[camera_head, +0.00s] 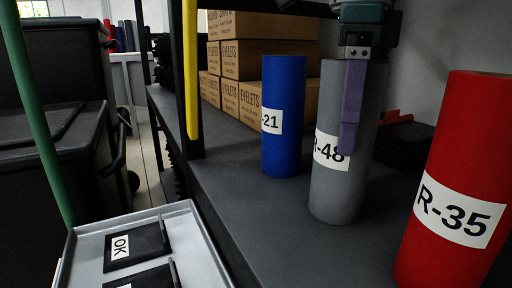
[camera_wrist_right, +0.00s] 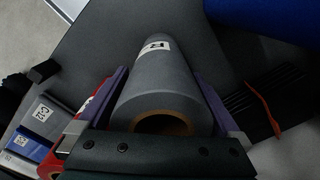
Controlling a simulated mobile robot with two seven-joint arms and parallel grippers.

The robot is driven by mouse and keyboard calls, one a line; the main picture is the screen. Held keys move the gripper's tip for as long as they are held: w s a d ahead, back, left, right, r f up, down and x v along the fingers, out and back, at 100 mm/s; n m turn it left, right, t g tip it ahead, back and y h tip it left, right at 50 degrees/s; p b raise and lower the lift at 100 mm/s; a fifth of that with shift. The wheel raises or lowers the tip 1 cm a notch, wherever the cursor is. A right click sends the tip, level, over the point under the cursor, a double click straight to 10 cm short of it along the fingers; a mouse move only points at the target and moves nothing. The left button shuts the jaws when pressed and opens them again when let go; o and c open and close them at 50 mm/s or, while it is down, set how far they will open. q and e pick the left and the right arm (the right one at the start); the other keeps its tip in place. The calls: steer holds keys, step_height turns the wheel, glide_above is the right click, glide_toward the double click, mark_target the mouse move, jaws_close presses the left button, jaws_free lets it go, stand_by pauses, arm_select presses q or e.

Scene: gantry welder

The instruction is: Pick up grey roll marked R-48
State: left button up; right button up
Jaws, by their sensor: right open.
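The grey roll marked R-48 (camera_head: 333,192) stands upright on a dark shelf (camera_head: 262,222), between a blue roll and a red roll. My right gripper (camera_head: 350,145) is at its upper part, coming from above. One purple finger hangs down in front of the roll and partly covers its label; the other finger is hidden in the head view. In the right wrist view the grey roll (camera_wrist_right: 168,82) lies between both purple fingers of the open right gripper (camera_wrist_right: 163,78), its hollow brown core facing the camera. I cannot tell whether either finger touches it. My left gripper is not in view.
The blue roll marked 21 (camera_head: 283,120) stands close left and the red roll marked R-35 (camera_head: 455,185) close right. Cardboard boxes (camera_head: 238,60) are stacked behind. A yellow-striped post (camera_head: 192,80) and a grey tray (camera_head: 190,218) with dark items are at left.

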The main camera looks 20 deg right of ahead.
jaws_close()
stand_by(0.8)
